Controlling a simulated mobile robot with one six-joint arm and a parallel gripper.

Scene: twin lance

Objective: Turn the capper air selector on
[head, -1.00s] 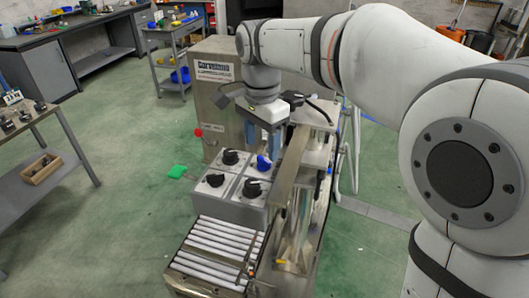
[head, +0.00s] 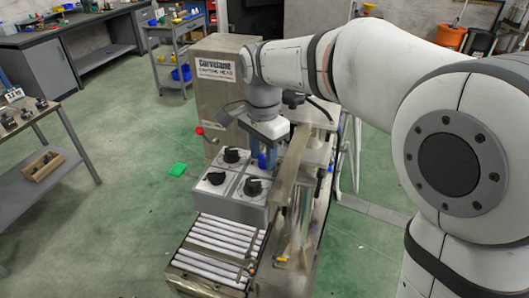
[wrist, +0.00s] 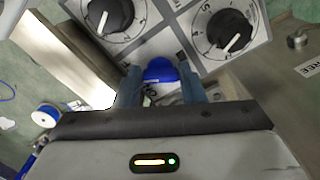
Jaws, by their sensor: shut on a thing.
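A blue selector knob (wrist: 160,70) sits on the grey control box (head: 240,208), beside several black dials. In the wrist view it lies between the two fingers of my gripper (wrist: 160,88), which is shut on it. In the head view my gripper (head: 263,160) points down at the back right of the box, and its fingers hide most of the knob. The knob's markings and the direction it points cannot be read. Black dials with white pointer lines show in the wrist view at upper left (wrist: 110,14) and upper right (wrist: 228,32).
A roller conveyor (head: 215,250) lies in front of the box. The tall capping machine cabinet (head: 222,95) stands behind it. A metal rail (head: 291,175) runs close to the right of my gripper. A red ball-ended lever (head: 199,131) is at the left.

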